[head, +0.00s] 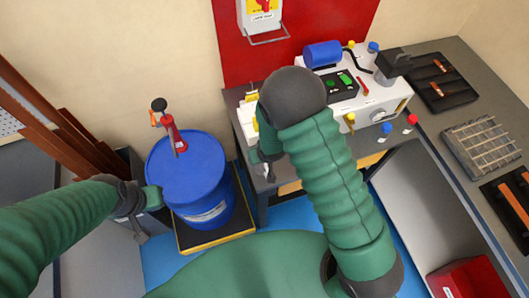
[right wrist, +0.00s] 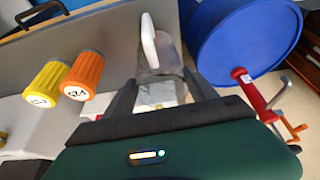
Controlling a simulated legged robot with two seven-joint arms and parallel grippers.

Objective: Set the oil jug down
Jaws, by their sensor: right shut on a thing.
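The oil jug (right wrist: 165,50) is pale and partly see-through, with a white handle or rim and a label low down. In the right wrist view it sits between the two dark fingers of my right gripper (right wrist: 160,92), which is shut on it. In the head view my right gripper (head: 264,160) is beside the left end of the grey workbench, largely hidden by my own arm; only a pale bit of the jug (head: 268,172) shows. I cannot tell whether the jug touches anything below. My left gripper (head: 142,232) hangs left of the blue drum; its fingers are too small to read.
The blue drum (head: 187,165), with a red hand pump (head: 172,135), stands on a black-and-yellow pallet (head: 215,238) near the bench's left end. A yellow (right wrist: 47,80) and an orange labelled cylinder (right wrist: 83,75) are close to my right gripper. The bending machine (head: 375,100) occupies the bench (head: 455,60).

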